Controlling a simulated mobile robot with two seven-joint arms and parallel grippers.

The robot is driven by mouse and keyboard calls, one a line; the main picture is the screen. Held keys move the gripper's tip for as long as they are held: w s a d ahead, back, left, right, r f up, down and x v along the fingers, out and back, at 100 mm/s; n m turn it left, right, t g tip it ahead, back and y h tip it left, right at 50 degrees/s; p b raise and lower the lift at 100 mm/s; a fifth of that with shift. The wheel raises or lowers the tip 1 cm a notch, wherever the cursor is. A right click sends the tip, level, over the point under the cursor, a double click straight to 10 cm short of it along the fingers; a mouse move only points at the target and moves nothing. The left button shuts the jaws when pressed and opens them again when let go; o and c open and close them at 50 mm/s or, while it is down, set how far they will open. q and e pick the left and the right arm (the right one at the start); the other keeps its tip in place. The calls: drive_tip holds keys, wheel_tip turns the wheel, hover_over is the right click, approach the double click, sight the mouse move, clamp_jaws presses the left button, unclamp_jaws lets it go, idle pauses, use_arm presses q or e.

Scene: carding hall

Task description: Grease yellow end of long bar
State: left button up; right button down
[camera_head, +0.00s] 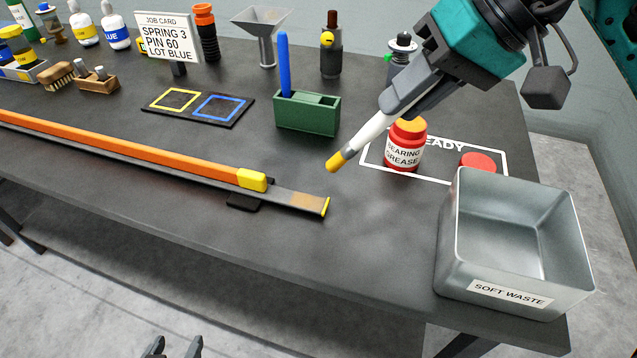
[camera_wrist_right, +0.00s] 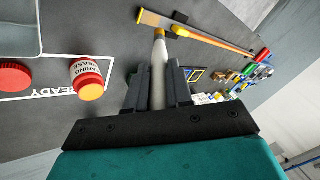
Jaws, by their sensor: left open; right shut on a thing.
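The long bar (camera_head: 130,149) is orange with a yellow block (camera_head: 252,180). Past the block, a grey stretch with a tan patch runs to a thin yellow end (camera_head: 326,206); this end also shows in the wrist view (camera_wrist_right: 140,16). My right gripper (camera_head: 393,108) is shut on a white-handled brush (camera_head: 370,132) with a grey collar and yellow-orange tip. The brush slants down, its tip apart from and beyond the yellow end in the head view. The grease jar (camera_head: 404,152) stands open, its red lid (camera_head: 478,162) beside it. My left gripper (camera_head: 172,346) is open and empty at the bottom edge.
A grey soft waste bin (camera_head: 503,294) stands at the table's right front corner. A green holder (camera_head: 307,115) with a blue stick stands behind the bar, beside a black mat (camera_head: 198,108). Bottles, brushes and a job card (camera_head: 167,37) line the back.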

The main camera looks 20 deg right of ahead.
sight(369, 142)
idle(0.6)
drive_tip(key=shift+g+h, duration=0.4)
drive_tip(key=shift+h, duration=0.4)
drive_tip(key=x, duration=0.5)
drive_tip(key=shift+w+a, duration=0.15)
drive_tip(key=shift+a, duration=0.15)
drive_tip(key=shift+w+a+f+h, duration=0.25)
drive_tip(key=shift+a+f+h, duration=0.1)
drive_tip(key=shift+f, duration=0.45)
